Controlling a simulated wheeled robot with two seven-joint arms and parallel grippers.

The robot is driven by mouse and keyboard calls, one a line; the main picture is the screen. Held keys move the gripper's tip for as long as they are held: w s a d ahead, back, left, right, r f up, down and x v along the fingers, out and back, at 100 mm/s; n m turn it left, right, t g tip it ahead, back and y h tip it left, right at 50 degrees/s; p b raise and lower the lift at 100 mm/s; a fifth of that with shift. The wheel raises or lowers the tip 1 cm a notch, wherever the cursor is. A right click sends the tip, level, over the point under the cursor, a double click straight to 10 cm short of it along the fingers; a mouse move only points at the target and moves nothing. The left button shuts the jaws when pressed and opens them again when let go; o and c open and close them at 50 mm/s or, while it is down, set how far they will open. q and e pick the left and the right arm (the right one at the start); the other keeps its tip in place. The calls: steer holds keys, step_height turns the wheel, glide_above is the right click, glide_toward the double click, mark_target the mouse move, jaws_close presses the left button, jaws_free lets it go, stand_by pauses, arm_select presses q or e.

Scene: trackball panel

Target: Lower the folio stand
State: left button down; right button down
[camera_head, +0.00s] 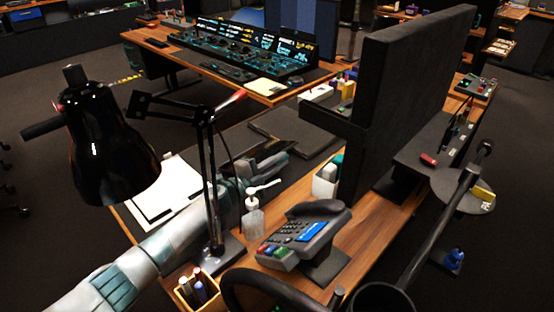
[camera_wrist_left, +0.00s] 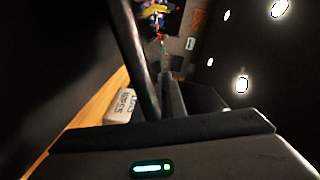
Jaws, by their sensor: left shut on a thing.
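My left arm comes in from the lower left and passes behind the black lamp's stem. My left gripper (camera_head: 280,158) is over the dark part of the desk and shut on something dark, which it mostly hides. A dark thin panel (camera_head: 273,143) beside the gripper looks like the folio stand; its exact tilt is hard to tell. In the left wrist view the dark gripper fingers (camera_wrist_left: 160,92) reach away from the camera, close together. Large dark surfaces fill both sides there, and the gripped part is too dark to make out. My right gripper is not in view.
A black desk lamp (camera_head: 105,150) stands in front of my left arm. A pump bottle (camera_head: 253,215), a desk phone (camera_head: 305,235) and a pen holder (camera_head: 198,290) are near. White papers (camera_head: 165,190) lie left.

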arm_select(q)
steer(key=shift+f, duration=0.1)
stand_by(0.3)
steer(key=c, duration=1.8)
jaws_free()
steer(key=v, duration=0.6)
steer(key=shift+s+a, duration=0.55)
steer(key=shift+s, duration=0.05)
